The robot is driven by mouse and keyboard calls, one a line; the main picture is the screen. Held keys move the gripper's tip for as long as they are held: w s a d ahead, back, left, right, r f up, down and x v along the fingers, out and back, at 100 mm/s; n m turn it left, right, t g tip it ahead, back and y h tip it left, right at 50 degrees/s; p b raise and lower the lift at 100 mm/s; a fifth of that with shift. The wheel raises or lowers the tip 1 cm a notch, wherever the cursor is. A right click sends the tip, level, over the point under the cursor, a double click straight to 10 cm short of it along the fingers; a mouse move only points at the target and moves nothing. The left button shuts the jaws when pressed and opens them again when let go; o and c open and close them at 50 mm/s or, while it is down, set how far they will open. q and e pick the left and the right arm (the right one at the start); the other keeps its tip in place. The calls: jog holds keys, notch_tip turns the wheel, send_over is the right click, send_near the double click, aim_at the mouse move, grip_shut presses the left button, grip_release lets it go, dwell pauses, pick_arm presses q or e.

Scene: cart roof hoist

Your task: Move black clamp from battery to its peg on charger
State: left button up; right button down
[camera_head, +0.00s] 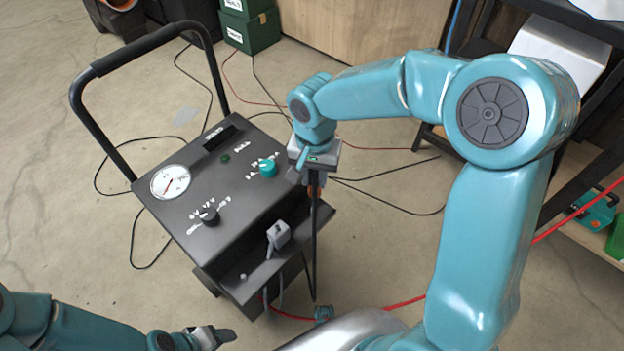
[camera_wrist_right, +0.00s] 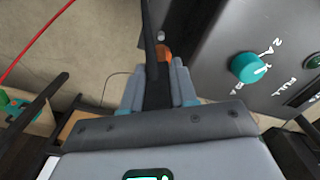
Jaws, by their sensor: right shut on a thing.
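The charger (camera_head: 185,235) is a dark wheeled box with a dial, knobs and a tall black handle, left of centre in the head view. My right gripper (camera_head: 313,180) is shut on the black clamp (camera_wrist_right: 158,92), beside the charger's right edge. An orange-brown part of the clamp shows past the fingers in the right wrist view. A black cable (camera_head: 315,245) hangs below the gripper. A small pale peg-like stub (camera_head: 243,276) and a grey block (camera_head: 279,235) are on the charger's front ledge. My left gripper (camera_head: 212,337) is at the bottom edge, its opening unclear. I cannot make out the battery.
Thin dark cables lie on the concrete floor around the charger. A red cable (camera_head: 400,302) runs along the front and right. Green boxes (camera_head: 250,28) stand at the back, and a dark-framed shelf (camera_head: 560,140) is at the right. Floor left of the charger is mostly clear.

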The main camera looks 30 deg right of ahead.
jog(key=shift+w+a, duration=0.1)
jog(key=shift+f, duration=0.15)
jog(key=shift+f+b, duration=2.5)
jog(key=shift+f, duration=0.2)
jog(key=shift+f+b, duration=1.55)
jog(key=shift+f, duration=0.15)
jog(key=c, duration=0.8)
grip_release()
jog(key=shift+r, duration=0.1)
notch_tip(320, 180, up, 16)
jog(key=p, duration=0.5)
jog(key=shift+r, duration=0.15)
